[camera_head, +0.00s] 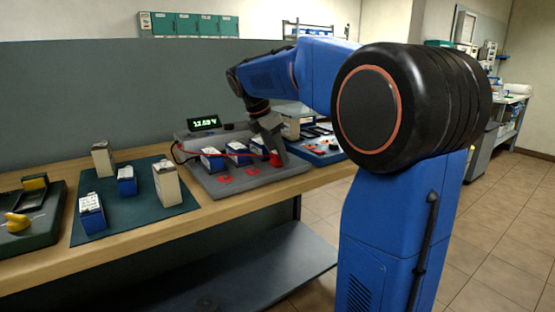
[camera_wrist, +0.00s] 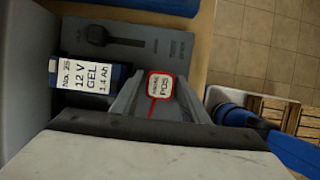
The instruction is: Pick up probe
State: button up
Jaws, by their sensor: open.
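A small white, red-bordered tag reading "PROBE POS" (camera_wrist: 161,85) shows between my gripper's fingers in the wrist view, with a thin red line running from it towards the palm. In the head view a red piece, seemingly the probe (camera_head: 275,158), is at the fingers of my gripper (camera_head: 270,150), low over the right part of the grey test board (camera_head: 240,187). The fingers are open, one on each side of the tag in the wrist view (camera_wrist: 158,98). Whether they touch the probe cannot be told; its lower part is hidden.
A blue battery (camera_wrist: 85,75) labelled 12 V GEL stands close left of my fingers. More batteries stand on a green mat (camera_head: 146,207); a lit meter (camera_head: 204,123) is behind the board. A blue tray (camera_head: 322,152) lies to the right. The bench's front edge is near.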

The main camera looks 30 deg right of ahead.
jog(key=shift+f, duration=0.2)
jog(key=c, duration=0.9)
